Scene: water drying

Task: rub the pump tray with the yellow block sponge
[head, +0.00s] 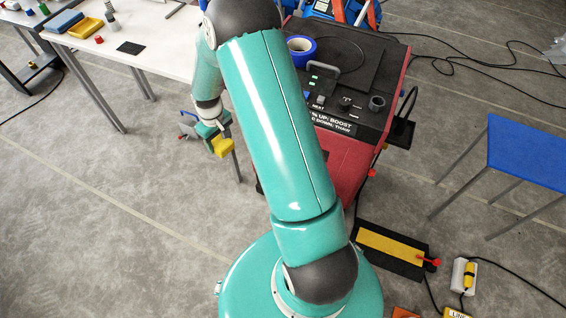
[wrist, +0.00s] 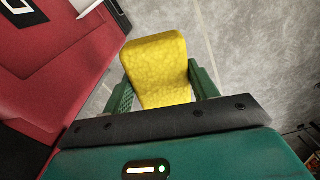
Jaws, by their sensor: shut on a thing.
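The yellow block sponge (wrist: 158,68) is between the two green fingers of my gripper (wrist: 162,84), which is shut on it. The sponge sticks out beyond the fingertips in the wrist view. In the head view the sponge (head: 223,146) hangs in the air over the floor, just left of the red machine. My gripper (head: 216,138) also shows there. No thing is clearly marked as the pump tray. A black tray-like unit with a yellow plate (head: 388,246) and a red knob lies on the floor at the lower right, well away from the sponge.
The red machine (head: 372,150) has a black top with a blue tape roll (head: 301,46), a handle and knobs; my arm hides part of it. A white table (head: 160,50) is at upper left, a blue stool (head: 530,150) at right. Cables cross the floor.

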